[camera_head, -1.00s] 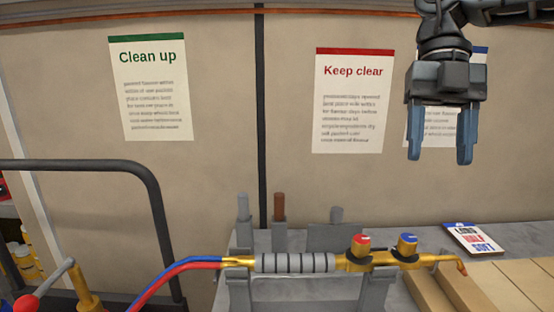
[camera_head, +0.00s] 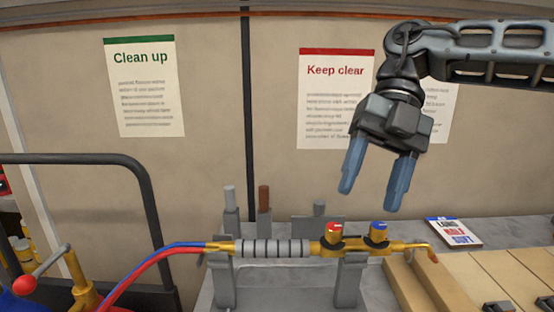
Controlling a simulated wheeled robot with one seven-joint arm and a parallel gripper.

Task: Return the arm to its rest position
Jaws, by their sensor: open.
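My gripper (camera_head: 370,193) hangs in the air at the upper right in the head view. Its two blue-grey fingers are apart and point down, tilted slightly, with nothing between them. My arm (camera_head: 490,52) comes in from the right edge. In the picture the fingertips are above the torch's red and blue knobs, with a visible gap.
A brass torch (camera_head: 270,248) with red and blue hoses lies across grey stands on a bench. A small booklet (camera_head: 453,232) and wooden boards (camera_head: 480,268) are at the right. A dark rail (camera_head: 140,170) stands at the left. Posters hang on the wall behind.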

